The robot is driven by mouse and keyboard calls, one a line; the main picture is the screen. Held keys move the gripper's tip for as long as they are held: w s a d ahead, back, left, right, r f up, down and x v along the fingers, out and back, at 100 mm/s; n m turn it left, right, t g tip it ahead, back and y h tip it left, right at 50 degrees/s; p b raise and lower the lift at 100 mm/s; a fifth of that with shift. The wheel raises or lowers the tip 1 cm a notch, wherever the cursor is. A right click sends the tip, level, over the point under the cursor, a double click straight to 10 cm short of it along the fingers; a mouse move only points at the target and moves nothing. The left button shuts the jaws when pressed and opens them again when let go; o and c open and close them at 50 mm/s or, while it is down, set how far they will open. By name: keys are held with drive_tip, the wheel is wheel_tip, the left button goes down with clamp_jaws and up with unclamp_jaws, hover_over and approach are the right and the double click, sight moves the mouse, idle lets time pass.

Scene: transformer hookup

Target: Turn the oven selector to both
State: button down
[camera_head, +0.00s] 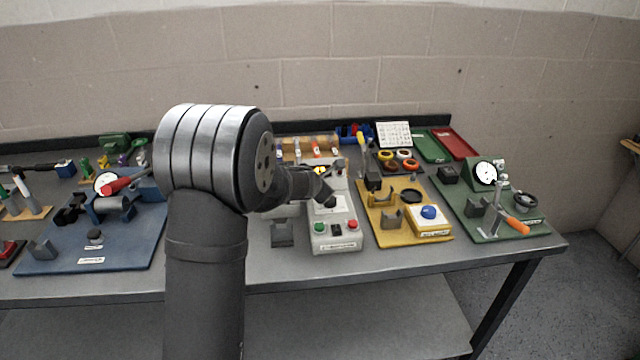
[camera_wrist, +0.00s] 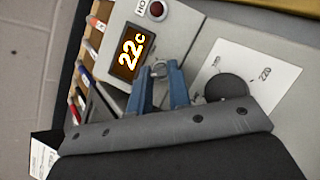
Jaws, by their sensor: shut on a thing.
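The oven control unit is a light grey box (camera_head: 335,238) in the middle of the bench. My gripper (camera_head: 326,192) is over this box. In the wrist view its blue fingers (camera_wrist: 160,76) are shut on a small grey knob (camera_wrist: 158,68), seemingly the oven selector, beside the display. Its pointer and any "both" mark cannot be made out.
A yellow board (camera_head: 410,240) with a blue button (camera_head: 429,212) stands to the right. A green board (camera_head: 480,231) with a gauge and an orange-handled lever is farther right. A blue board (camera_head: 130,250) is at left. Green (camera_head: 320,227) and red (camera_head: 352,224) buttons sit at the box's front.

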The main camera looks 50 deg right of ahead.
drive_tip(key=shift+r, duration=0.1)
idle(0.7)
drive_tip(key=c, duration=1.3)
unclamp_jaws()
drive_tip(key=shift+c, duration=0.2)
drive_tip(key=v, duration=1.7)
drive_tip(key=shift+s+a, duration=0.2)
drive_tip(key=shift+s, duration=0.05)
drive_tip(key=x, duration=1.6)
drive_tip(key=shift+w+d, duration=0.25)
drive_tip(key=shift+d, duration=0.05)
drive_tip(key=shift+a, duration=0.1)
drive_tip(key=shift+w+d+f, duration=0.2)
drive_tip(key=shift+d+f, duration=0.2)
drive_tip(key=shift+d, duration=0.05)
idle(1.2)
